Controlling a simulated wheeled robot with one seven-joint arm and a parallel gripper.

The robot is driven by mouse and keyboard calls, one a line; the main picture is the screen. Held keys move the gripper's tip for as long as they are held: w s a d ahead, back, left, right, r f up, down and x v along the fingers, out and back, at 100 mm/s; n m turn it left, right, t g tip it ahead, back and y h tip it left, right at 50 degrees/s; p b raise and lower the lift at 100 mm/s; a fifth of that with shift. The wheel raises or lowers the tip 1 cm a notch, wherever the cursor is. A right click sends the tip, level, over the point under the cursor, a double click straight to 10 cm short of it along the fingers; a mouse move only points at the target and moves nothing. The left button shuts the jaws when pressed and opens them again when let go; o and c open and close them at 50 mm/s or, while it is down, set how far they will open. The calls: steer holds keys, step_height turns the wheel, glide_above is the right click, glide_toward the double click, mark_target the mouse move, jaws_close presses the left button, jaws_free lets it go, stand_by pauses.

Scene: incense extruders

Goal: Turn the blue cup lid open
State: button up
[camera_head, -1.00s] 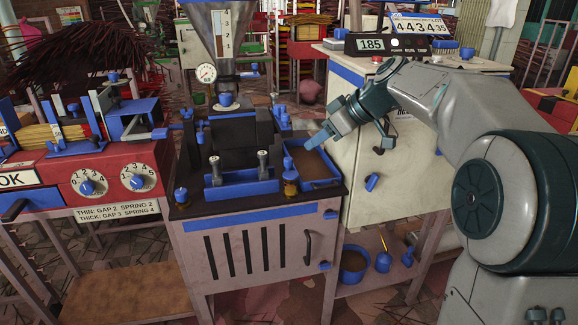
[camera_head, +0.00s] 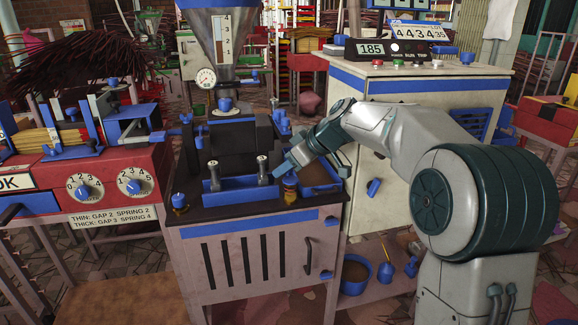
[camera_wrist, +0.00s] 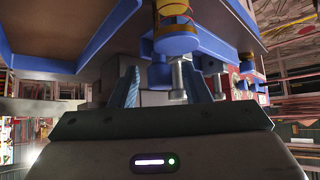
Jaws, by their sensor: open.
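A brass cup with a blue lid (camera_head: 290,180) stands at the right front corner of the extruder's dark top, beside the blue tray. A similar brass cup with a blue lid (camera_head: 180,198) stands at the left front corner. My gripper (camera_head: 282,168) is open, tilted down to the left, close above the right cup. In the wrist view, which appears upside down, my gripper (camera_wrist: 171,82) has its two fingers spread. A blue lid (camera_wrist: 176,44) on a brass cup shows just beyond them. I cannot tell whether any finger touches the lid.
Two upright silver-topped posts (camera_head: 262,167) stand by the blue front trough (camera_head: 235,189), close left of my gripper. A blue tray of brown material (camera_head: 318,172) lies partly behind my gripper. A pale cabinet (camera_head: 400,85) stands behind my arm.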

jaws_close()
